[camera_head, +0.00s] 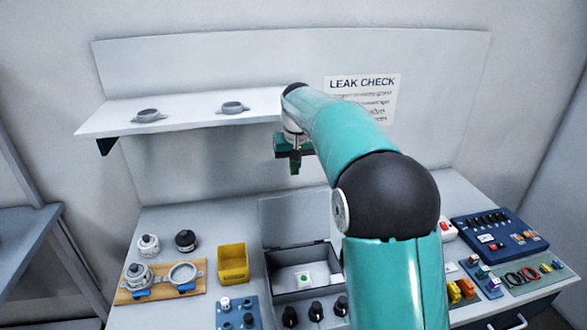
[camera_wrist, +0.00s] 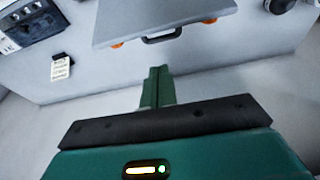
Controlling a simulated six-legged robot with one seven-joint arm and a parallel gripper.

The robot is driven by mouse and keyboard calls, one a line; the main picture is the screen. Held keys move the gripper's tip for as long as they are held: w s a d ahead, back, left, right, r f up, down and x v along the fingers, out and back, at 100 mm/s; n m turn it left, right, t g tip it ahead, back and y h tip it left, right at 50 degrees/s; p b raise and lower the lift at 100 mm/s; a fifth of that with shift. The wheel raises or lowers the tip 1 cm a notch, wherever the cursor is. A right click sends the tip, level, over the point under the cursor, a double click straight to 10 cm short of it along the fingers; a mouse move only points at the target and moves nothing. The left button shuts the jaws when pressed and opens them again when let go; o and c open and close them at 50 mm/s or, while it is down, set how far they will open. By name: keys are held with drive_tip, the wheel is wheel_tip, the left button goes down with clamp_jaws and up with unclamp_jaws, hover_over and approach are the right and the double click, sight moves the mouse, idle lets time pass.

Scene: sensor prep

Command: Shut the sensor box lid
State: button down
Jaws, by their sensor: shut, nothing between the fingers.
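The sensor box (camera_head: 305,296) is a dark-rimmed grey box on the bench, and its inside shows with a small white item with a green mark in it. Its grey lid (camera_head: 285,222) stands raised at the back edge, partly hidden by my arm. In the wrist view the lid (camera_wrist: 165,18) is at the top, with a dark handle (camera_wrist: 162,37) and two orange latches on its edge. My gripper (camera_head: 295,169) is above the lid, apart from it. Its green fingers (camera_wrist: 158,86) are together and empty in the wrist view.
A yellow bin (camera_head: 233,264) and a wooden board (camera_head: 160,282) with metal fittings stand left of the box. Black knobs (camera_head: 315,310) stand before it. A blue panel (camera_head: 498,238) is at right. A shelf (camera_head: 190,112) with two grey rings is behind.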

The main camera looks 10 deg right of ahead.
drive_tip(key=x, duration=0.8)
drive_tip(key=shift+f, duration=0.1)
drive_tip(key=shift+s, duration=0.1)
drive_tip(key=shift+s+r+t, duration=0.25)
drive_tip(key=shift+s+t, duration=0.05)
drive_tip(key=shift+s, duration=0.05)
drive_tip(key=shift+s+r, duration=0.1)
